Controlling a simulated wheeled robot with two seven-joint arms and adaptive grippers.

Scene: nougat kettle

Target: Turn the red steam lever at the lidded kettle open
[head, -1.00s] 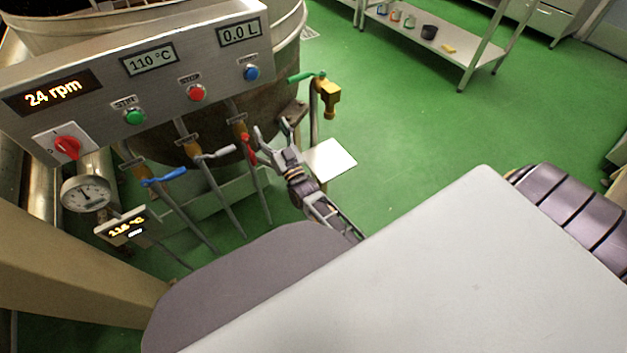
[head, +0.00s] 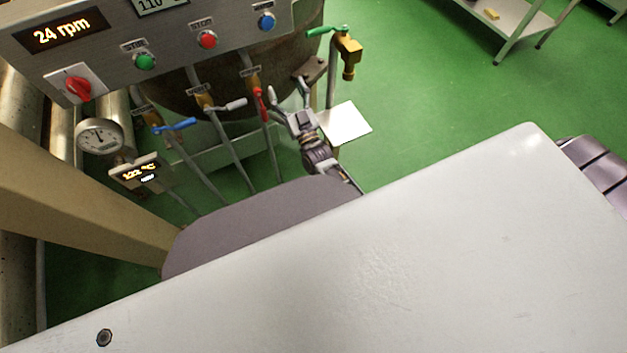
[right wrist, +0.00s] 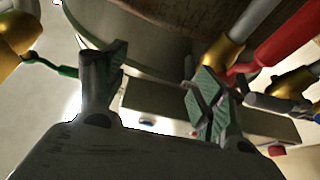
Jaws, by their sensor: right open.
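The red steam lever (head: 260,104) hangs downward from the rightmost valve under the control panel in the head view. A red handle (right wrist: 287,37) also shows at the upper right of the right wrist view, beside a brass valve. My right gripper (head: 287,92) is just right of the lever, open, with nothing between its fingers. In the right wrist view, the two fingers (right wrist: 155,90) stand apart, and the red parts lie outside the right finger. The kettle (head: 285,55) is behind the panel, mostly cut off; its lid is not visible. My left gripper is not in view.
A green-handled brass tap (head: 348,48) and a white plate (head: 345,122) are to the right. A gauge (head: 99,136) is at left.

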